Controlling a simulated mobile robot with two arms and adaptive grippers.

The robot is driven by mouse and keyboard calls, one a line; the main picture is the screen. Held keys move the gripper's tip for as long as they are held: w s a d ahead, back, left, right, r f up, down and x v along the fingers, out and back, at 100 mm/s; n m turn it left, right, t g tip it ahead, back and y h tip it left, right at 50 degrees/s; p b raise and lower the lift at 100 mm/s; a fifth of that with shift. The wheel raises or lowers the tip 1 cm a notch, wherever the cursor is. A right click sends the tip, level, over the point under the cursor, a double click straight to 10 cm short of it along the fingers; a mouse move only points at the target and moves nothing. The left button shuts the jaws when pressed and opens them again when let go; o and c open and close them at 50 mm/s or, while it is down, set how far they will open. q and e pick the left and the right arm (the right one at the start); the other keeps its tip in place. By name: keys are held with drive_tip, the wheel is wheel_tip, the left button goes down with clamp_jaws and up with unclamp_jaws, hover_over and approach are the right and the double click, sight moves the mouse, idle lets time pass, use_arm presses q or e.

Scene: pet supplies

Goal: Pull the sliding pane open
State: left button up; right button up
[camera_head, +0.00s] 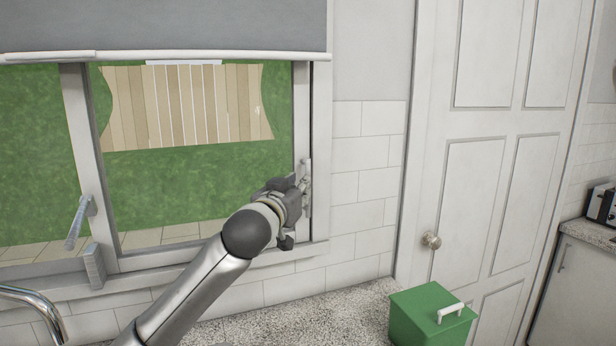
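The window's sliding pane (190,185) fills the middle of the opening, with a pale frame and grass and a wooden fence showing through the glass. My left gripper (303,190) is at the pane's right-hand upright, beside a pale handle-like fitting (306,172). My wrist and the gripper body cover most of the contact area. I cannot tell whether the fingers are closed on the fitting. My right gripper is not in view.
A grey blind (170,25) hangs over the window's top. A lever handle (78,222) stands out at the left post. A green lidded box (430,315) sits on the speckled counter (350,315) below. A white door (490,170) is at the right, and a tap (35,302) at the lower left.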

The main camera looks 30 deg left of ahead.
use_arm(q)
drive_tip(key=w+a+p, duration=0.1)
drive_tip(key=w+p, duration=0.1)
drive_tip(key=w, duration=0.6)
drive_tip(key=shift+a, duration=0.2)
drive_tip(key=shift+s, duration=0.1)
drive_tip(key=shift+c, duration=0.3)
clamp_jaws()
